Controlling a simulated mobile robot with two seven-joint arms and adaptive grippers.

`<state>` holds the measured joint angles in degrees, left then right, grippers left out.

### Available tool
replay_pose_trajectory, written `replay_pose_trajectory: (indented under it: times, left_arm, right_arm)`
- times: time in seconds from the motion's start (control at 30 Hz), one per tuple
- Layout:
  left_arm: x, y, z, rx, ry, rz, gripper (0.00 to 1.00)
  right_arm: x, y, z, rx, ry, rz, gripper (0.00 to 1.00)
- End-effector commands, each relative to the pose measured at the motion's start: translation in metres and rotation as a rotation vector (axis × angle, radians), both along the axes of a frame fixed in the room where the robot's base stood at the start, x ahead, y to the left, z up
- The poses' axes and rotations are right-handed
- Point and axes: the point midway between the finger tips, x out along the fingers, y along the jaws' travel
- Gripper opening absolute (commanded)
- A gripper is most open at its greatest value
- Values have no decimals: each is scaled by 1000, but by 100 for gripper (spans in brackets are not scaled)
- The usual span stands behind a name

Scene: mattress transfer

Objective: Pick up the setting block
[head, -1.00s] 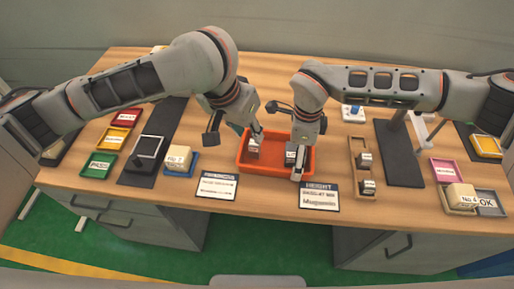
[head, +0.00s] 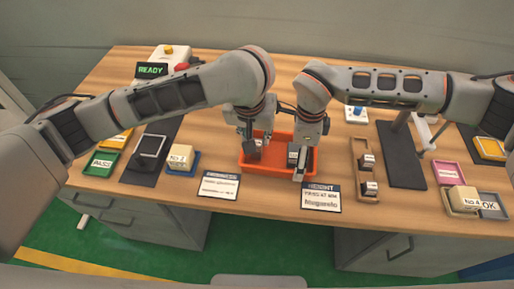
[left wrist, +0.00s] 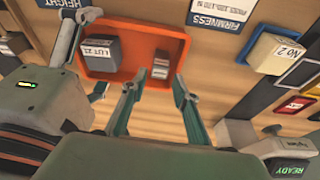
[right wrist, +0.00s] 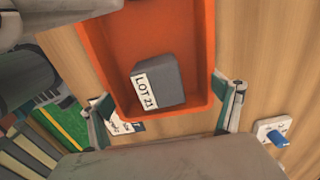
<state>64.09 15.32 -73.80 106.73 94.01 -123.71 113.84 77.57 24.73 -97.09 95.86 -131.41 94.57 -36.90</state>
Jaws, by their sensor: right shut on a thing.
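The orange tray (head: 278,170) sits mid-table and holds a grey block marked LOT 21 (right wrist: 157,82) and a smaller dark labelled block (left wrist: 161,65). Neither is plainly marked as the setting block. Two similar small labelled blocks stand in a wooden rack (head: 359,173) to the right. My left gripper (left wrist: 152,98) is open and empty above the tray, by its edge near the smaller block. My right gripper (right wrist: 168,112) is closed across the tray's right end, one finger outside each long wall, with the LOT 21 block between them but untouched.
A No 2 block (head: 181,157) on a blue tray and a black pad (head: 150,150) lie left. A READY display (head: 152,70) stands at back left. Firmness (head: 219,185) and height (head: 321,197) cards lie in front. A No 4 block (head: 463,198) is at right.

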Motion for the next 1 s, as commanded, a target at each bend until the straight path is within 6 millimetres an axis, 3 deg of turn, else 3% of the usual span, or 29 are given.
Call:
replay_pose_trajectory:
  times: [0.17,0.53,0.83,0.93,1.0]
  left_arm:
    - [2,0,-8,1,2,-1,30]
    - [14,-3,-50,0,3,1,30]
    - [16,-2,-54,2,0,0,30]
    - [16,-2,-54,2,0,0,5]
    - [16,-2,-54,2,0,0,0]
  right_arm:
    - [0,0,0,0,-1,-1,65]
    - [0,0,0,0,0,-1,65]
    - [0,0,0,0,0,-1,65]
    - [0,0,0,0,0,-1,65]
    - [0,0,0,0,0,-1,65]
